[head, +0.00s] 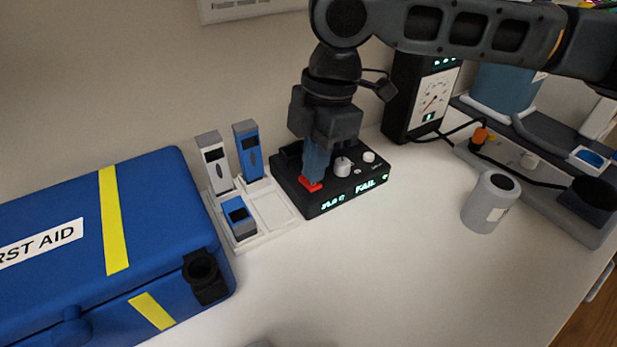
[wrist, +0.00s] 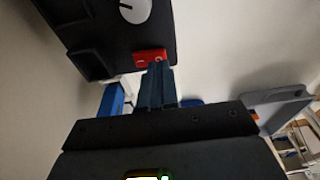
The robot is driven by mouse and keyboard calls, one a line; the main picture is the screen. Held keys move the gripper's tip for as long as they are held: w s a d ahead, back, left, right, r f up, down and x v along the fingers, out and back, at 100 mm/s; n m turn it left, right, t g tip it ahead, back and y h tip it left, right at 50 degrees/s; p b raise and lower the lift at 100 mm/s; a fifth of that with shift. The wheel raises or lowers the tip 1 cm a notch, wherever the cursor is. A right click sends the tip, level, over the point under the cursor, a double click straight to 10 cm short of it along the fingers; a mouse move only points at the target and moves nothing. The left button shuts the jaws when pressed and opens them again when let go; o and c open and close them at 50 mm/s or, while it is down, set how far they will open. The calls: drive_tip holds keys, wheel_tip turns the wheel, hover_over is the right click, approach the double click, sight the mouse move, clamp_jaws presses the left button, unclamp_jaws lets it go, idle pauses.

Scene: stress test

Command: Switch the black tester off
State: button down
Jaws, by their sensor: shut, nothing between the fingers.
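The black tester (head: 340,202) sits on the white worktop against the wall. Its front display is lit in green; I read "FAIL" on its right part, and a small green light glows at the right end. A red switch (head: 309,185) is on its top at the front left, beside pale knobs (head: 342,166). My gripper (head: 314,178) is shut and empty, pointing down, its blue fingertips at the red switch. In the wrist view the fingertips (wrist: 156,68) overlap the edge of the red switch (wrist: 149,55); I cannot tell whether they press it. The fingers hide part of the switch.
A white holder (head: 266,235) with blue and white handheld devices stands close left of the tester. Left of it is a blue first aid case (head: 60,260). A black meter unit (head: 407,100) stands behind right; a grey canister (head: 490,202) is right. The front worktop is clear.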

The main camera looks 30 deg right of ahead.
sight(315, 184)
drive_tip(key=shift+f+b, duration=0.35)
drive_tip(key=shift+f, duration=0.35)
idle(0.3)
wheel_tip(315, 184, up, 7)
drive_tip(key=p, duration=0.6)
idle(0.4)
idle(0.4)
